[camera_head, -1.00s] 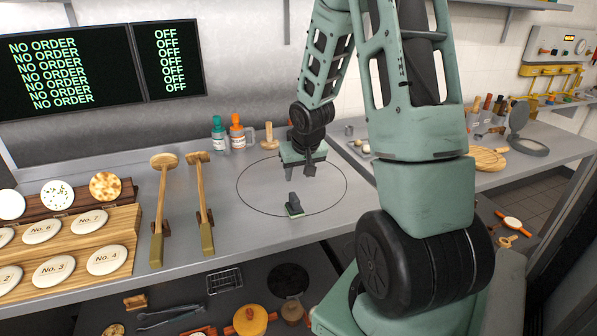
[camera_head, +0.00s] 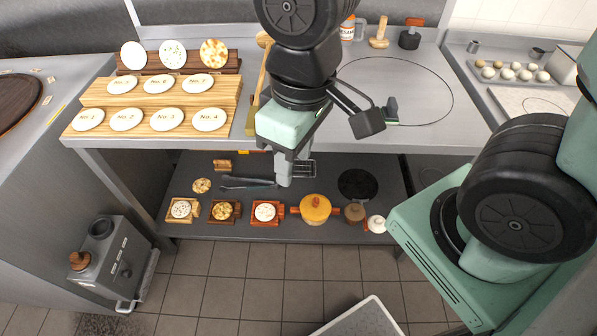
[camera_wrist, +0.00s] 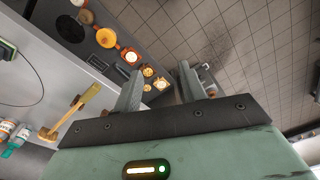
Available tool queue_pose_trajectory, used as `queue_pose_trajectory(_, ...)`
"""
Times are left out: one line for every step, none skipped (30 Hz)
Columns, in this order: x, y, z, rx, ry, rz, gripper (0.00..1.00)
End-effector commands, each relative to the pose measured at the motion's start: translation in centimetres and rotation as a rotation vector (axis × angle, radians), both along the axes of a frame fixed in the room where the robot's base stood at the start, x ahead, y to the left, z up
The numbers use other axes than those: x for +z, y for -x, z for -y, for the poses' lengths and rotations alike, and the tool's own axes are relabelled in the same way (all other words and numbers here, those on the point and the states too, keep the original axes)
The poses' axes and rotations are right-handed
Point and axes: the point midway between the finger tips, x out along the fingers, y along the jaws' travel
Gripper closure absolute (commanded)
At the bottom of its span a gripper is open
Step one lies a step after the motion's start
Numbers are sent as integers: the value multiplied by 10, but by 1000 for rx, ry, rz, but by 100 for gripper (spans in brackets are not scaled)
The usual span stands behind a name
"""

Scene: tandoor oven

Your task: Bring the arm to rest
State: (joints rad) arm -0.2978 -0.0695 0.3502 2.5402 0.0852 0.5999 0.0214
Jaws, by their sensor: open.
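My gripper (camera_head: 288,172) hangs in front of the steel counter's front edge, above the lower shelf, and points down in the head view. In the wrist view my gripper (camera_wrist: 160,88) has its two fingers spread apart with nothing between them. A small dark object with a green base (camera_head: 391,111) stands on the counter inside the thin drawn circle, to the right of my gripper and apart from it.
The steel counter (camera_head: 440,135) holds a stepped wooden rack (camera_head: 240,92) with numbered discs. The lower shelf (camera_head: 335,215) carries an orange pot (camera_head: 315,208), small boards and black tongs (camera_head: 248,182). A grey box (camera_head: 105,260) stands at left.

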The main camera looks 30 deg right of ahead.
Motion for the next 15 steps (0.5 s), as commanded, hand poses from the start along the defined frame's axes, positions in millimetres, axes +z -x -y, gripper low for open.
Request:
queue_pose_trajectory(2,15,-8,52,3,-10,59)
queue_pose_trajectory(3,22,-11,71,4,-17,59)
queue_pose_trajectory(4,29,-13,94,7,-26,59)
queue_pose_trajectory(4,33,-14,106,8,-29,59)
queue_pose_trajectory(4,36,-15,115,9,-32,59)
queue_pose_trajectory(5,38,-16,121,10,-35,59)
queue_pose_trajectory(5,39,-16,123,9,-36,59)
queue_pose_trajectory(5,39,-16,123,10,-37,59)
queue_pose_trajectory(5,39,-16,123,10,-37,59)
queue_pose_trajectory(5,39,-16,122,10,-37,59)
queue_pose_trajectory(5,39,-16,121,10,-37,59)
queue_pose_trajectory(5,39,-16,121,9,-36,59)
queue_pose_trajectory(5,39,-16,121,9,-36,59)
queue_pose_trajectory(4,39,-16,121,9,-36,59)
queue_pose_trajectory(1,38,-16,121,9,-36,59)
